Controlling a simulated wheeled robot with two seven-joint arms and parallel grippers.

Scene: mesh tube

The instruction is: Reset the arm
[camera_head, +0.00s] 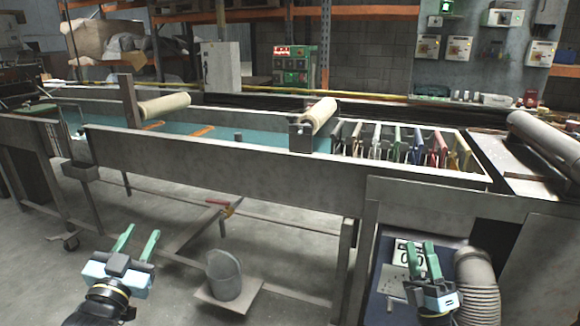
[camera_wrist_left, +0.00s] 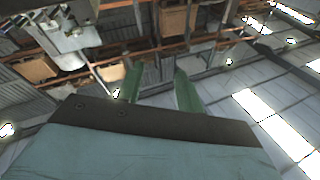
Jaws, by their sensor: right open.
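My left gripper (camera_head: 136,244) is at the lower left of the head view, in front of the long machine and over the floor. Its green fingers are apart with nothing between them. In the left wrist view the same fingers (camera_wrist_left: 159,88) stand apart and empty, with the ceiling behind them. My right gripper (camera_head: 423,260) is at the lower right of the head view, in front of a dark blue panel beside a grey ribbed hose. Its green fingers look apart, and I see nothing held.
A long grey machine frame (camera_head: 215,167) runs across the view, with several coloured mesh pieces (camera_head: 400,143) in its right part. The ribbed hose (camera_head: 476,285) rises near my right gripper.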

